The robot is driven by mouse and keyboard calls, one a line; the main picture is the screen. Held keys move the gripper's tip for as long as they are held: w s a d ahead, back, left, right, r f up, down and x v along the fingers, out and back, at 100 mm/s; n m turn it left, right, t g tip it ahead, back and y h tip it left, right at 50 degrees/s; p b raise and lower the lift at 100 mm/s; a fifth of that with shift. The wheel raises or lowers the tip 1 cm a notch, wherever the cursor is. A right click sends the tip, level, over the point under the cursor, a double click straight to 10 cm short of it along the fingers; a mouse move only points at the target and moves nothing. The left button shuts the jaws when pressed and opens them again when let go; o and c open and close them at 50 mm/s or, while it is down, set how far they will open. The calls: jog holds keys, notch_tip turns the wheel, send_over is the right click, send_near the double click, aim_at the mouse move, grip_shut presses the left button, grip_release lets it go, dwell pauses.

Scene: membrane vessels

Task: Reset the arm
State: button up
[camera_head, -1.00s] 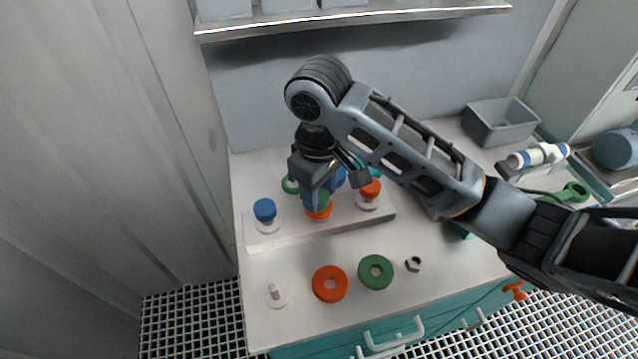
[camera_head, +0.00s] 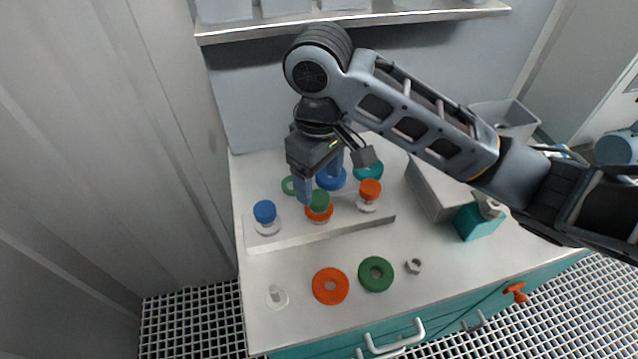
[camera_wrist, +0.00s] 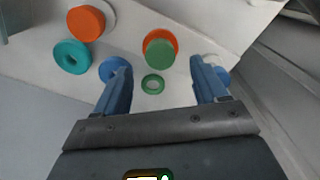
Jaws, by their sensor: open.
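My gripper (camera_head: 320,180) is open and empty, with its blue fingers pointing down above the green-capped vessel with an orange ring (camera_head: 319,205). In the wrist view the fingers (camera_wrist: 163,88) are spread apart, and the orange and green vessel (camera_wrist: 160,50) shows beyond the gap between them. My arm reaches in from the right. A blue-capped vessel (camera_head: 265,213) stands at the left of the pale rack (camera_head: 290,240), and an orange-capped vessel (camera_head: 369,192) stands at its right.
A shelf (camera_head: 400,17) hangs above the back of the bench. An orange ring (camera_head: 330,286), a green ring (camera_head: 376,273), a nut (camera_head: 413,266) and a small white peg (camera_head: 276,297) lie at the front. A grey box (camera_head: 436,190) and teal block (camera_head: 480,221) stand at right.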

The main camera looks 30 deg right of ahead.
jog(key=a+r+m+t+y, duration=0.2)
jog(key=a+t+y, duration=0.25)
jog(key=a, duration=0.65)
jog(key=a+r+m+t+y, duration=0.15)
jog(key=a+t+y, duration=0.3)
jog(key=a, duration=0.75)
jog(key=s+d+f+m+t+h+b, duration=0.1)
jog(key=s+d+f+m+t+h, duration=0.2)
jog(key=s+d, duration=0.5)
jog(key=s+d+f+m+t+h, duration=0.2)
jog(key=s+d+f+h, duration=0.2)
jog(key=s, duration=0.7)
jog(key=s+d+r+n+h, duration=0.1)
jog(key=s+d+r+n, duration=0.1)
jog(key=s+d, duration=0.3)
jog(key=s+d+r+n+h, duration=0.1)
jog(key=s+d+r+n, duration=0.1)
jog(key=s+d, duration=0.4)
jog(key=s+n, duration=0.1)
jog(key=s, duration=0.2)
jog(key=shift+s+r+t, duration=0.25)
jog(key=shift+r+t, duration=0.1)
jog(key=shift+t, duration=0.05)
